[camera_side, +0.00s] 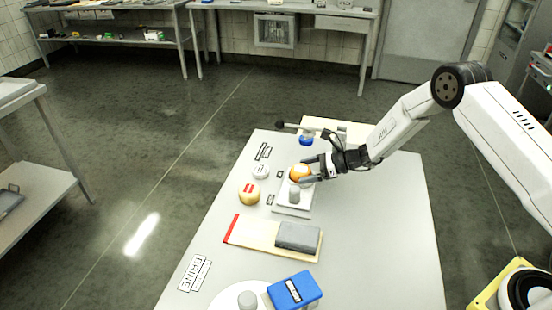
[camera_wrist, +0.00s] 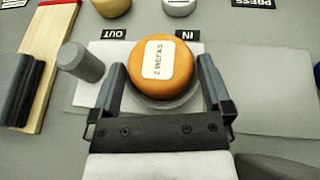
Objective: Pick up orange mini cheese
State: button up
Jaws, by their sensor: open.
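The orange mini cheese (camera_wrist: 160,70) is a round orange wheel with a white label reading "2 WEEKS". It sits on a grey round base on a white board (camera_wrist: 91,93). In the side view the orange cheese (camera_side: 299,172) is at my gripper's tips. My gripper (camera_wrist: 162,78) is open, with one finger on each side of the cheese. I cannot tell whether the fingers touch it. My gripper also shows in the side view (camera_side: 305,172), reaching in from the right.
A grey cylinder (camera_wrist: 81,62) stands left of the cheese in the wrist view. A yellow cheese (camera_side: 249,194) and a white one (camera_side: 261,171) stand to the left. A cutting board (camera_side: 256,234) with a grey block (camera_side: 298,236) and a blue box (camera_side: 294,290) lie nearer the front.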

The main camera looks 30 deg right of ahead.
jog(key=shift+c, duration=0.2)
jog(key=c, duration=1)
jog(key=shift+r, duration=0.15)
jog(key=shift+r, duration=0.7)
jog(key=s+r, duration=0.3)
jog(key=s, duration=0.1)
jog(key=s+r, duration=0.4)
jog(key=s, duration=0.1)
jog(key=s+d+r, duration=0.1)
jog(key=s+r, duration=0.3)
jog(key=s, duration=0.1)
jog(key=shift+r, duration=0.2)
